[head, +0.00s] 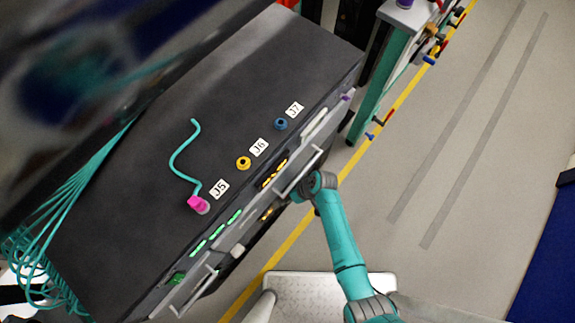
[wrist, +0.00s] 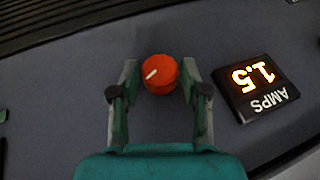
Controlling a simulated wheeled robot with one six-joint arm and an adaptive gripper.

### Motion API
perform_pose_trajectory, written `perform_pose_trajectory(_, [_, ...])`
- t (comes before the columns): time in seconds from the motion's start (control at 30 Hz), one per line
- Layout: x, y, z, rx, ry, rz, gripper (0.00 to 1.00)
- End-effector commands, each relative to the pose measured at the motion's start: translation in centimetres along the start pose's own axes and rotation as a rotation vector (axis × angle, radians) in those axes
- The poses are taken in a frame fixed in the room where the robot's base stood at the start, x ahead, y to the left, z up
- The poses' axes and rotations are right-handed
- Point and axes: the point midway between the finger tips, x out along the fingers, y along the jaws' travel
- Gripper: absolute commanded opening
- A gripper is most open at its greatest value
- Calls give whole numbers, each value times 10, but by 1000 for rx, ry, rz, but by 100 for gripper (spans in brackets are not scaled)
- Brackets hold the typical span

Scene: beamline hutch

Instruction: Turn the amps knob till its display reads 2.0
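My gripper (wrist: 159,76) is open, with one finger on each side of the knob and a narrow gap visible on both sides. In the head view my arm reaches the front of the dark cabinet; the knob and fingertips are not discernible there.
The dark cabinet (head: 110,175) has sockets J5, J6 and J7 on top; a teal cable (head: 176,160) with a pink plug (head: 197,203) is at J5. Handles (head: 300,172) stick out from its front. A teal-legged bench (head: 370,90) stands behind. Open floor (head: 450,180) lies right.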

Motion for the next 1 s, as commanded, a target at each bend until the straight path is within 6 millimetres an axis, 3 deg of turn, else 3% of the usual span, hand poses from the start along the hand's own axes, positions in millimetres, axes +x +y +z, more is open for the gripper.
perform_pose_trajectory(0.03, [0,0,0,0,0,0,26])
perform_pose_trajectory(0.13, [0,0,0,0,0,0,1])
perform_pose_trajectory(0.33, [0,2,-1,14,0,-28,1])
perform_pose_trajectory(0.7, [1,5,0,103,-1,-242,1])
perform_pose_trajectory(1.0, [0,4,1,109,-1,-259,1])
